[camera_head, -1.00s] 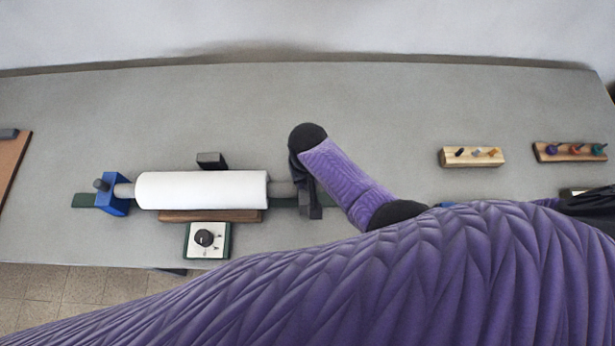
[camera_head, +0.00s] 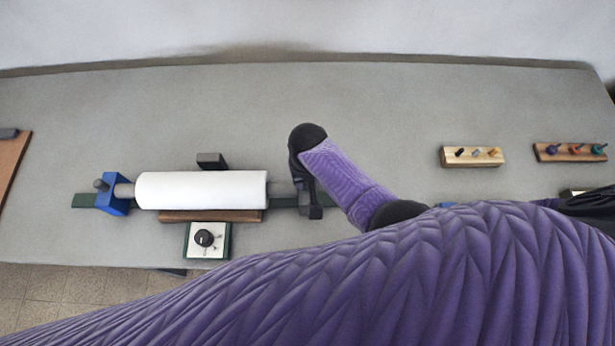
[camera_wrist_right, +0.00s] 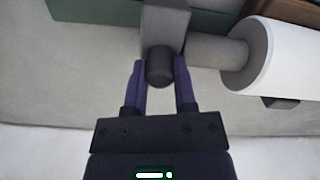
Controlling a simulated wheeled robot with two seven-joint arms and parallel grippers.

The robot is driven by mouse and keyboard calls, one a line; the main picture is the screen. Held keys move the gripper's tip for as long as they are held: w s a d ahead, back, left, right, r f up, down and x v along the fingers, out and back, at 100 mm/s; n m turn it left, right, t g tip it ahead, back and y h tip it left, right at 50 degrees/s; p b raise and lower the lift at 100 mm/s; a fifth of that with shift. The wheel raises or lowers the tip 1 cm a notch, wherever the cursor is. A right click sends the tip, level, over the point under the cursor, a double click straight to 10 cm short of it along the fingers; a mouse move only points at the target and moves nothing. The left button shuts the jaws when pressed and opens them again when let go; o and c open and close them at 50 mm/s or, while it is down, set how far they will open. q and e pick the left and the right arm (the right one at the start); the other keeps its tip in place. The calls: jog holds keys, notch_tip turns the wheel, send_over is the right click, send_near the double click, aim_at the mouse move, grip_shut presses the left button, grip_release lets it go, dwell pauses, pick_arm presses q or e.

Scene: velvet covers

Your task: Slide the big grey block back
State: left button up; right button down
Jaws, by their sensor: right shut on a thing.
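The big grey block (camera_wrist_right: 166,24) stands at the right end of the white roll (camera_head: 202,190), on a green rail (camera_head: 284,202). A round dark grey knob (camera_wrist_right: 160,68) sticks out of the block towards my right wrist camera. My right gripper (camera_wrist_right: 160,72) is shut on this knob, one purple finger on each side. In the head view, my right gripper and wrist hide most of the block. A grey rod (camera_wrist_right: 212,49) runs between the block and the roll's end. My left gripper is not in view.
A blue block (camera_head: 113,194) holds the roll's left end. A dial box (camera_head: 207,240) stands in front of the roll, and a small dark block (camera_head: 211,160) stands behind it. Two peg boards (camera_head: 472,157) (camera_head: 569,152) lie at the right. The table behind is clear.

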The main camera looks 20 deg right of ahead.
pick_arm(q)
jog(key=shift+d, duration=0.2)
pick_arm(e)
jog(key=shift+d, duration=0.2)
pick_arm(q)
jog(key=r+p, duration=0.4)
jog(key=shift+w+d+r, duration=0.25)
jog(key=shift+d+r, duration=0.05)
pick_arm(e)
jog(key=s+d, duration=0.3)
jog(key=d, duration=0.8)
jog(key=shift+s+d, duration=0.2)
jog(key=shift+d, duration=0.05)
